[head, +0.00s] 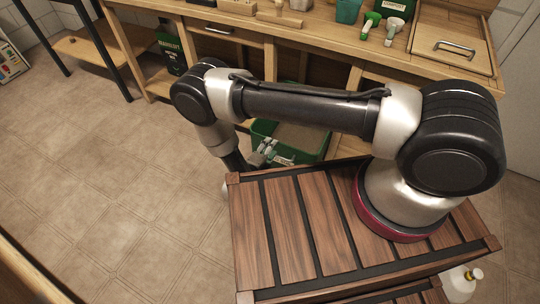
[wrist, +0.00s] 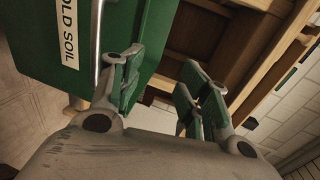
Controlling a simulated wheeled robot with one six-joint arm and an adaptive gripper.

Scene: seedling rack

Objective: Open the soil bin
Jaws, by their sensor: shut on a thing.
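The soil bin (head: 322,156) is a green box, standing out from below the wooden bench, behind the slatted top of my base. Its inside shows brownish from above. In the wrist view the green bin (wrist: 155,40) fills the upper left, with a white label (wrist: 68,33) ending in "OLD SOIL" and a thin metal bar (wrist: 97,35) beside it. My gripper (head: 265,150) is at the left front of the bin. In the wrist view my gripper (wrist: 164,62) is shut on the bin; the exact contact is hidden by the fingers.
The tiled floor (head: 100,170) at left is clear.

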